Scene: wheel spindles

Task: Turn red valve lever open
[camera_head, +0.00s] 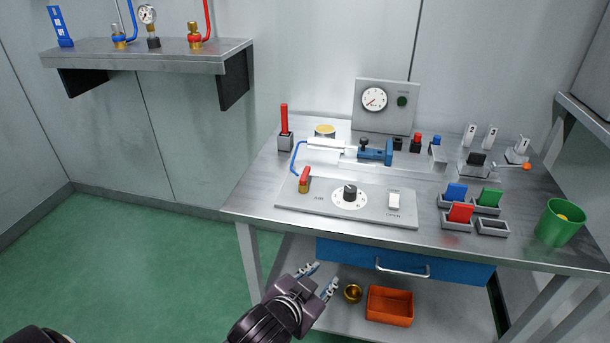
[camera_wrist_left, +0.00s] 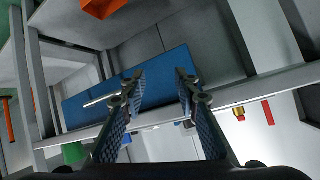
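The red valve lever (camera_head: 305,174) sits on a brass valve body at the left end of the grey control panel (camera_head: 375,213) on the workbench. A blue hose rises from beside it. My left gripper (camera_head: 318,279) is open and empty, in front of the bench and below its top edge, well apart from the lever. In the left wrist view its two fingers (camera_wrist_left: 159,82) stand apart with nothing between them. A small brass and red part (camera_wrist_left: 240,112) shows at the right there, likely the valve. My right gripper is not in view.
The bench's front edge and blue drawer (camera_head: 350,250) with its handle stand near my left gripper. An orange bin (camera_head: 390,306) and brass cup (camera_head: 352,293) are on the lower shelf. A black knob (camera_head: 350,192) and white switch (camera_head: 394,201) share the panel.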

